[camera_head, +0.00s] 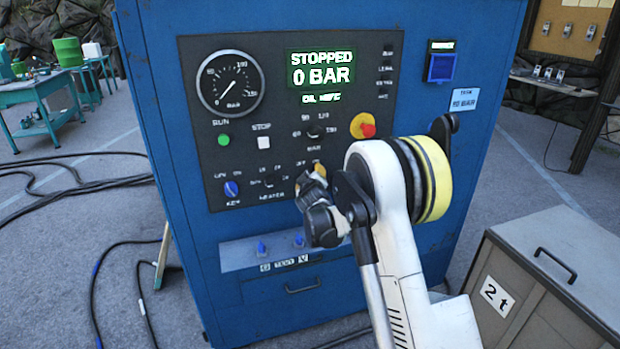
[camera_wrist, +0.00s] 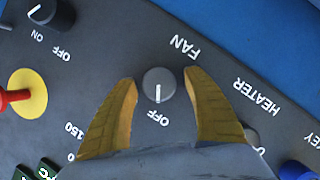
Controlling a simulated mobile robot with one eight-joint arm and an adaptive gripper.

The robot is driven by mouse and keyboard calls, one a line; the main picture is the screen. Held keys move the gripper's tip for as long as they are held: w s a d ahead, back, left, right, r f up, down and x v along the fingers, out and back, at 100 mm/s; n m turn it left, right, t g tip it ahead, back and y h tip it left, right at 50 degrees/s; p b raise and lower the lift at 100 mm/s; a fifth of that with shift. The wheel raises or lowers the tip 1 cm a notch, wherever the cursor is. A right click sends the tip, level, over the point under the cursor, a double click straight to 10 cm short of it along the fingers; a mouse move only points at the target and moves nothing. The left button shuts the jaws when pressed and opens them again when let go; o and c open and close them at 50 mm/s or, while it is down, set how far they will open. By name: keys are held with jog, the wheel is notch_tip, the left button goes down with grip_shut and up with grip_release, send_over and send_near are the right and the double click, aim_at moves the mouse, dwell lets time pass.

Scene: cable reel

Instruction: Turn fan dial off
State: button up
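The fan dial (camera_wrist: 160,84) is a small round grey knob with a white line, on the dark control panel in the wrist view. Its line points down in the picture, toward an OFF label (camera_wrist: 158,118); the word FAN (camera_wrist: 184,47) is on its other side. My gripper (camera_wrist: 160,78) has its two yellow fingers open, one on each side of the dial, with narrow gaps showing beside it. In the head view my gripper (camera_head: 315,183) is at the panel's lower right and hides the fan dial.
The heater dial (camera_wrist: 252,137) sits close to one finger. A red emergency button (camera_wrist: 12,98) on yellow and another ON/OFF knob (camera_wrist: 52,14) are also near. The blue cabinet (camera_head: 170,180) holds the panel; a grey cabinet (camera_head: 530,280) stands right. Cables (camera_head: 70,180) lie on the floor.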

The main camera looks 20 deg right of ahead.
jog(key=v, duration=1.2)
dwell(0.3)
